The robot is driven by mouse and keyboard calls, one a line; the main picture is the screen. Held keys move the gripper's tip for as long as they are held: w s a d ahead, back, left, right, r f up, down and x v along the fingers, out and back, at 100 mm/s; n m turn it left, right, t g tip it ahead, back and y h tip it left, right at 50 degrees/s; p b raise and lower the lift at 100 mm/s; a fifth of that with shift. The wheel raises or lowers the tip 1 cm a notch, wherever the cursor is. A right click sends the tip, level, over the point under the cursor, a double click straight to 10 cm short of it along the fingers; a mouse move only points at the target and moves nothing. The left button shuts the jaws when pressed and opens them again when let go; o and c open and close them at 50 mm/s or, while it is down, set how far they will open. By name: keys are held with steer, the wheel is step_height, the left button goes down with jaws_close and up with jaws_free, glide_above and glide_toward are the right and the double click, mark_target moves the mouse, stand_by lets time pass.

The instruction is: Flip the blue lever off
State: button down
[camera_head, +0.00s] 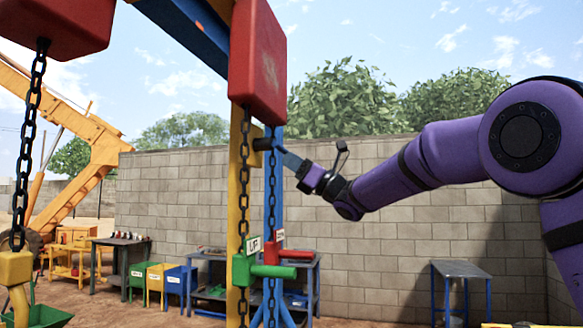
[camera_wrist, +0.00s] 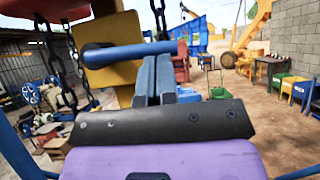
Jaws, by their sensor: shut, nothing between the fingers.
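The blue lever (camera_wrist: 125,50) shows in the wrist view as a rounded bar lying nearly level across a yellow plate (camera_wrist: 110,75). Its left end meets the plate and its right end reaches past my fingers. My gripper (camera_wrist: 155,62) is shut and empty, with its blue fingertips right at the lever's right part; I cannot tell whether they touch it. In the head view, my gripper (camera_head: 283,153) points left at the yellow and blue posts, just below the red block (camera_head: 258,50). The lever cannot be made out clearly there.
Black chains (camera_head: 244,190) hang beside the yellow post (camera_head: 234,210). Green (camera_head: 243,268) and red (camera_head: 297,254) handles with labels sit lower down. A block wall (camera_head: 380,230), coloured bins (camera_head: 160,283) and a small table (camera_head: 459,270) stand behind.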

steer(key=shift+w+r+n+g, duration=0.1)
steer(key=shift+r+n+g, duration=0.15)
steer(key=shift+n+g, duration=0.45)
steer(key=shift+f, duration=0.15)
